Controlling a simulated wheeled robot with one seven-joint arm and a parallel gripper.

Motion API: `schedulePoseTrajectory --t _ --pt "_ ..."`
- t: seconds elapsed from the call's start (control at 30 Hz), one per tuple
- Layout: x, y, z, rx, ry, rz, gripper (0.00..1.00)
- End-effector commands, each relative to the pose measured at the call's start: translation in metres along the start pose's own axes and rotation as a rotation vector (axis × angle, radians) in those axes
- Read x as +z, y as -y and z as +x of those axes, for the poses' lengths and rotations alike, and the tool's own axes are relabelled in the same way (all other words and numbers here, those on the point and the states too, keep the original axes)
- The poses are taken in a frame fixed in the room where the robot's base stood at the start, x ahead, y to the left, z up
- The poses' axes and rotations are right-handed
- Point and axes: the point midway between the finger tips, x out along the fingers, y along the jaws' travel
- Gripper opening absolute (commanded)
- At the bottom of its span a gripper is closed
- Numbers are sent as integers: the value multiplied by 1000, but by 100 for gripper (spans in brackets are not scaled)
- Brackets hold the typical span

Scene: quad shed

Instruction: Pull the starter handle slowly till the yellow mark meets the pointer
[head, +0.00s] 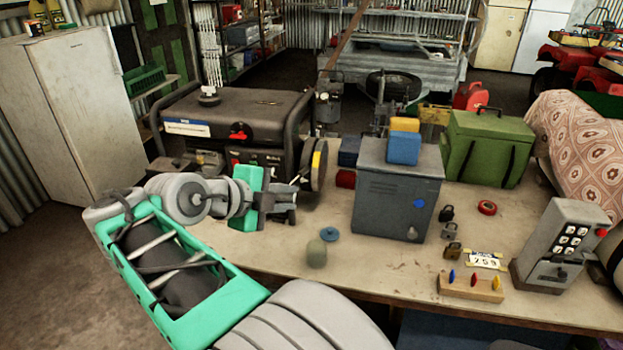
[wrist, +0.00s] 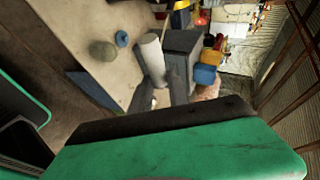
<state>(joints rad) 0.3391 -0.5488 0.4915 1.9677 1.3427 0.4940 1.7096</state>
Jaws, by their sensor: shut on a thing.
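The generator (head: 240,120) is a dark machine in a tube frame, left of centre in the head view. A round dark wheel (head: 321,172) stands at its right end, and a yellow mark (head: 317,160) shows on the wheel's face. My gripper (head: 288,200) is in front of the generator, just left of and below the wheel. I cannot make out the pointer or a cord.
The bench (head: 385,275) bears a grey cabinet (head: 395,200) right of my gripper, a green box (head: 485,148), several padlocks, a grey round object (head: 316,253) and a blue disc (head: 329,234). A grey button box (head: 563,245) stands far right. Bare bench lies between cabinet and front edge.

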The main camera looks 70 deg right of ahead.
Motion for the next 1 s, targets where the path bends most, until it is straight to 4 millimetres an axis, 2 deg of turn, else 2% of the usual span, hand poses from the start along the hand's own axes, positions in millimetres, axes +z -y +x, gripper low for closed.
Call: schedulePoseTrajectory --t 0.03,1.0 --pt "2 -5 7 7 -5 -2 0" --pt "36 17 88 7 -3 -5 0"
